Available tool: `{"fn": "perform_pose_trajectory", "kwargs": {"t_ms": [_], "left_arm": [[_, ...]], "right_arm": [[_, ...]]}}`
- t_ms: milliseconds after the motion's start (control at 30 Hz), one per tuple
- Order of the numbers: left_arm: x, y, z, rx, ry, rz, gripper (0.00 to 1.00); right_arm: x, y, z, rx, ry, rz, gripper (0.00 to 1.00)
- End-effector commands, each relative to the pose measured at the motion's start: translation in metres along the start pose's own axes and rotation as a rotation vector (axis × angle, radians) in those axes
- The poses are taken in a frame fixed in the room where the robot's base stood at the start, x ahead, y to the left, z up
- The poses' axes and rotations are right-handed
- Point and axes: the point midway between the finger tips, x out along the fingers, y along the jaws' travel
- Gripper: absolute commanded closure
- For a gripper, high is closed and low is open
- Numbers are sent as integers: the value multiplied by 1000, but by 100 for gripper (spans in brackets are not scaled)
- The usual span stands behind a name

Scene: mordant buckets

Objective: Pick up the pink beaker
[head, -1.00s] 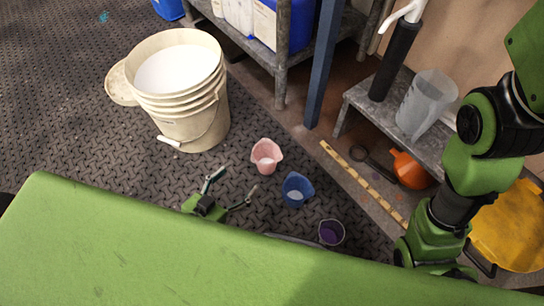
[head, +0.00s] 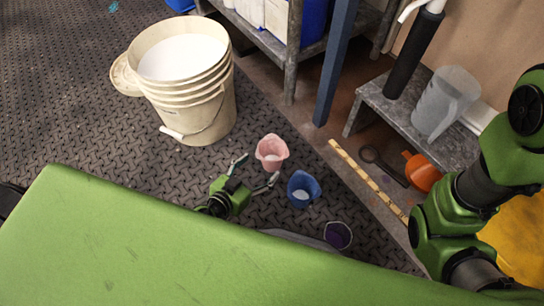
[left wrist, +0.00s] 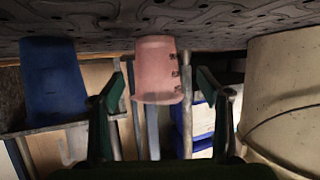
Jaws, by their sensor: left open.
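The pink beaker (head: 271,153) stands upright on the dark textured floor, just beyond my left gripper. My left gripper (head: 257,170) is open and empty, low over the floor, with its fingers pointing at the beaker. In the left wrist view, which appears upside down, the pink beaker (left wrist: 160,72) shows ahead between the two fingers of my left gripper (left wrist: 164,88), with dark marks on its side. The fingers seem apart from it. My right arm shows at the right of the head view, but its gripper is out of view.
A blue beaker (head: 303,188) stands close to the right of the pink one, with a purple-filled beaker (head: 338,235) nearer. A large cream bucket (head: 205,115) is at the left. A yellow ruler (head: 368,181) and an orange vessel (head: 422,172) lie at the right.

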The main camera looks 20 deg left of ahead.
Motion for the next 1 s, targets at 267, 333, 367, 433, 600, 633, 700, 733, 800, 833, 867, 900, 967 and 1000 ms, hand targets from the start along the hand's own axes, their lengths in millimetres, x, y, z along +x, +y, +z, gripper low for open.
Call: {"fn": "perform_pose_trajectory", "kwargs": {"t_ms": [267, 333, 367, 433, 600, 633, 700, 733, 800, 833, 867, 900, 967, 1000], "left_arm": [[23, 3, -3, 2, 3, -1, 30], [34, 5, -3, 2, 3, 0, 30], [38, 6, -4, 1, 2, -1, 30], [47, 5, -2, 1, 1, -1, 30], [57, 6, -2, 1, 0, 0, 30], [57, 6, -2, 0, 0, 0, 30], [57, 6, -2, 0, 0, 0, 30], [57, 6, -2, 0, 0, 0, 30], [57, 6, -2, 0, 0, 0, 30], [57, 6, -2, 0, 0, 0, 38], [57, 6, -2, 0, 0, 0, 46], [57, 6, -2, 0, 0, 0, 56], [57, 6, -2, 0, 0, 0, 71], [57, 6, -2, 0, 0, 0, 71]], "right_arm": [[0, 0, 0, 0, 0, 0, 79], [0, 0, 0, 0, 1, -1, 79], [0, 0, 0, 0, 1, -1, 79], [-3, -1, -1, 0, 1, -1, 79], [-4, -1, -2, 0, 1, -1, 79], [-4, -1, -2, 0, 1, -1, 79], [-3, -1, -2, 0, 1, -1, 79], [-3, -1, -2, 0, 1, -1, 79], [-3, -1, -2, 0, 1, -1, 79], [-3, -1, -1, 0, 1, -1, 79], [-3, -1, -1, 0, 1, -1, 79], [-3, -1, -1, 0, 1, -1, 79], [-3, -1, -1, 0, 1, -1, 79], [-3, -1, -1, 0, 0, -1, 79]]}}
